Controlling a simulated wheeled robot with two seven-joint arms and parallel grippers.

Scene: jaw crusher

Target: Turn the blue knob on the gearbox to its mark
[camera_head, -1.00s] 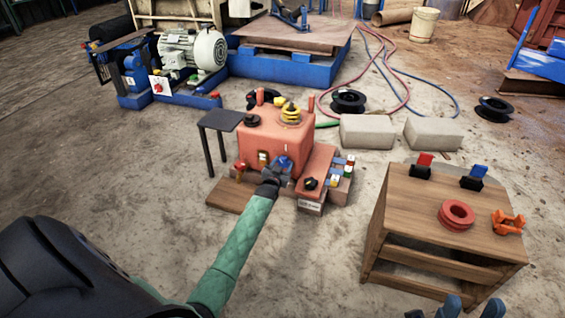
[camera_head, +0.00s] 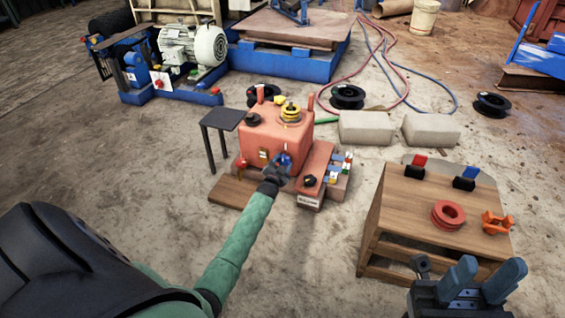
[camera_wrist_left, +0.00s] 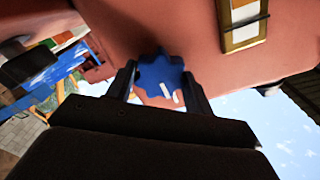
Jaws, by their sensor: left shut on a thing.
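The salmon-red gearbox (camera_head: 262,137) stands on the floor in the middle of the head view. The blue knob (camera_head: 284,160) is on its front face, partly hidden by my left gripper (camera_head: 279,170). In the left wrist view the lobed blue knob (camera_wrist_left: 156,74) sits between the two fingers of my left gripper (camera_wrist_left: 160,82), which is shut on it. Two short white strokes show close together at the knob's lower edge; which one is the mark I cannot tell. My right gripper (camera_head: 486,278) is at the lower right, its fingers apart and empty.
A wooden stand (camera_head: 405,215) with a red ring (camera_head: 448,214) and an orange part (camera_head: 497,223) is on the right, behind my right gripper. A small dark table (camera_head: 223,120) stands left of the gearbox. Concrete blocks (camera_head: 366,128) lie behind it.

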